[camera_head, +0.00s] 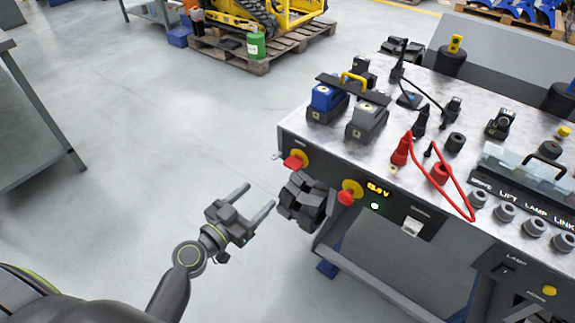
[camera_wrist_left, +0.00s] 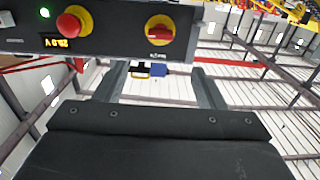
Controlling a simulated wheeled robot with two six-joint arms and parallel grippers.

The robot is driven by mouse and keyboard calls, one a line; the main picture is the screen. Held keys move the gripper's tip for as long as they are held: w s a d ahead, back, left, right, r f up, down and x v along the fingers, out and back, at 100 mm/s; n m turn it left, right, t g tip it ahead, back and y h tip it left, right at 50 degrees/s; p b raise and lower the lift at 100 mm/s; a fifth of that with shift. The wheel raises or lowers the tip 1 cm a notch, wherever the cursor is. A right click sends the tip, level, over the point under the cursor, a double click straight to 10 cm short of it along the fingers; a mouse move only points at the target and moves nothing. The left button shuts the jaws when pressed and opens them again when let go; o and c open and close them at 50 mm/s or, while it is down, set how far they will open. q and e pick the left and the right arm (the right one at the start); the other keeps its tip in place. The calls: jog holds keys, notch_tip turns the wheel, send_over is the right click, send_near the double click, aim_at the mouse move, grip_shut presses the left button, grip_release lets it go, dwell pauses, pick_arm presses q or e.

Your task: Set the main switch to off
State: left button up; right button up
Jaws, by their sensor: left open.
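The main switch (camera_head: 296,160) is a red rotary handle on a yellow round plate, at the left end of the bench's front panel. It also shows in the left wrist view (camera_wrist_left: 159,31), its red handle lying roughly level across the plate. My left gripper (camera_head: 259,195) is open and empty, in front of and below the switch, apart from it. Its two fingers (camera_wrist_left: 163,87) point toward the panel. A red mushroom button (camera_head: 346,196) on yellow sits right of the switch; it also shows in the wrist view (camera_wrist_left: 70,25). My right gripper is not in view.
Blue and grey packs (camera_head: 325,104) stand on the bench above. Open floor (camera_head: 130,190) lies left.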

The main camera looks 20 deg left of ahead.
aim_at(289, 167)
pick_arm(q)
jog(key=p+x, duration=0.2)
jog(key=x, duration=1)
jog(key=shift+w+d+f, duration=0.1)
jog(key=shift+w+d, duration=0.05)
jog(key=shift+w, duration=0.35)
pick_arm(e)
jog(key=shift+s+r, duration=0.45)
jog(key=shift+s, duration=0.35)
pick_arm(q)
jog(key=shift+c, duration=0.4)
jog(key=c, duration=0.9)
